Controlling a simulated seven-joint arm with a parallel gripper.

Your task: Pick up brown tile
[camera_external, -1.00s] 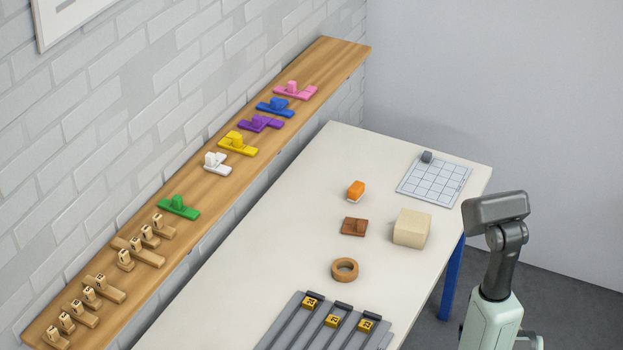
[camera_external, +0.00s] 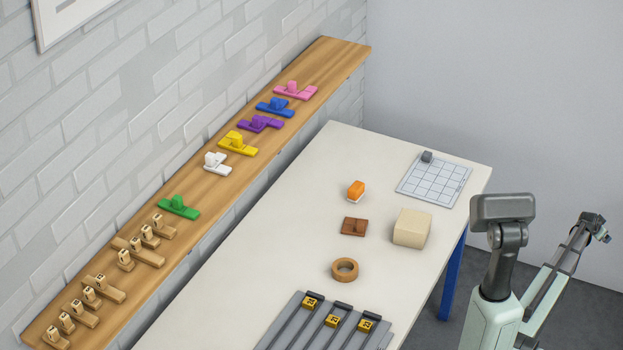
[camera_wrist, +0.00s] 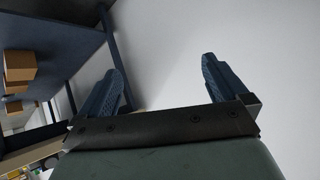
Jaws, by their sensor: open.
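The brown tile (camera_external: 354,227) lies flat on the white table, with a small raised grip on top. My gripper (camera_external: 599,229) is off to the right of the table, well away from the tile. In the wrist view my gripper (camera_wrist: 163,88) has its two blue fingers wide apart with nothing between them. I cannot make out the tile in the wrist view.
A beige block (camera_external: 412,228) stands just right of the tile. A gridded board (camera_external: 434,182) with a grey piece lies at the table's far right corner. A grey slotted tray (camera_external: 290,340) is at the near end. A wooden shelf (camera_external: 190,240) with coloured pieces runs along the wall.

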